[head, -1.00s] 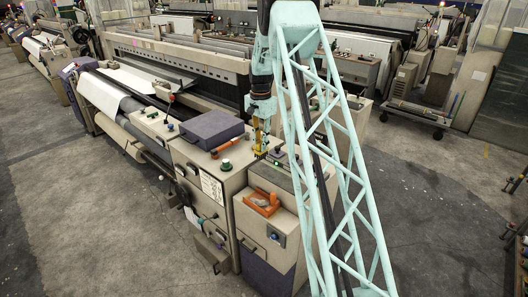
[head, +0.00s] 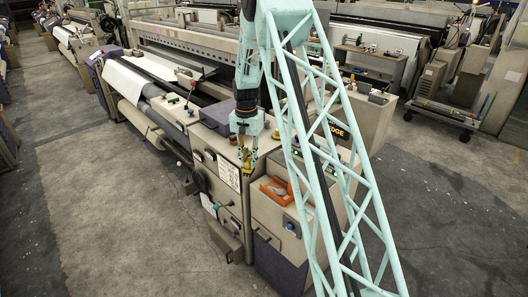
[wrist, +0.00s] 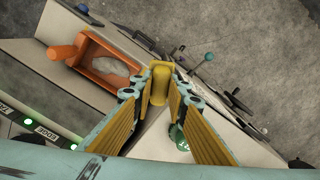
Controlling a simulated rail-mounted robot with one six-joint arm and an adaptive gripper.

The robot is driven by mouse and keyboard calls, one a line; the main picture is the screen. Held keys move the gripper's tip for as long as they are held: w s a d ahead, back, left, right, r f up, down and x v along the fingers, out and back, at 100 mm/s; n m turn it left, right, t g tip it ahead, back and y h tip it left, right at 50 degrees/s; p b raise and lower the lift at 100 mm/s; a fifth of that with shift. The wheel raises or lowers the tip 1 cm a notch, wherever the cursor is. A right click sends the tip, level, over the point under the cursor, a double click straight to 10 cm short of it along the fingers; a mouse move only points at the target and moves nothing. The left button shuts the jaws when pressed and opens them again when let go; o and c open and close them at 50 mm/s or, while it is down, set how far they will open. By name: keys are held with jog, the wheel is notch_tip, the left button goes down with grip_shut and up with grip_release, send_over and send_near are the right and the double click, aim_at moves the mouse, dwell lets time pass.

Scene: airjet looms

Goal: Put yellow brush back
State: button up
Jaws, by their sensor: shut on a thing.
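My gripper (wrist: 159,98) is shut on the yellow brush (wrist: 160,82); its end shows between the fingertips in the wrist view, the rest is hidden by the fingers. In the head view my gripper (head: 247,167) points down beside the front of the loom's end cabinet, with a bit of yellow at its tips. An orange open tray (wrist: 90,80) with a pale grey lump in it sits close by, left of the fingers in the wrist view. The brush is apart from the tray (head: 264,186).
A green knob (wrist: 178,136) on the cabinet top lies just below the fingers in the wrist view. Levers and knobs (wrist: 208,57) stick out from the cabinet front. A dark purple box (head: 219,121) stands on the loom top. Open floor (head: 120,230) lies in front.

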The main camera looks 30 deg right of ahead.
jog(key=s+a+f+n+b, duration=0.3)
jog(key=s+a+f, duration=0.1)
jog(key=a, duration=0.5)
jog(key=s+a+f+n+b, duration=0.3)
jog(key=s+a+f+n, duration=0.1)
jog(key=a, duration=0.6)
jog(key=s+a+f+n+b, duration=0.3)
jog(key=a+f, duration=0.3)
jog(key=a, duration=0.3)
jog(key=shift+s+a+f+n, duration=0.15)
jog(key=shift+s+f+n, duration=0.15)
jog(key=shift+s, duration=0.5)
jog(key=shift+s, duration=0.15)
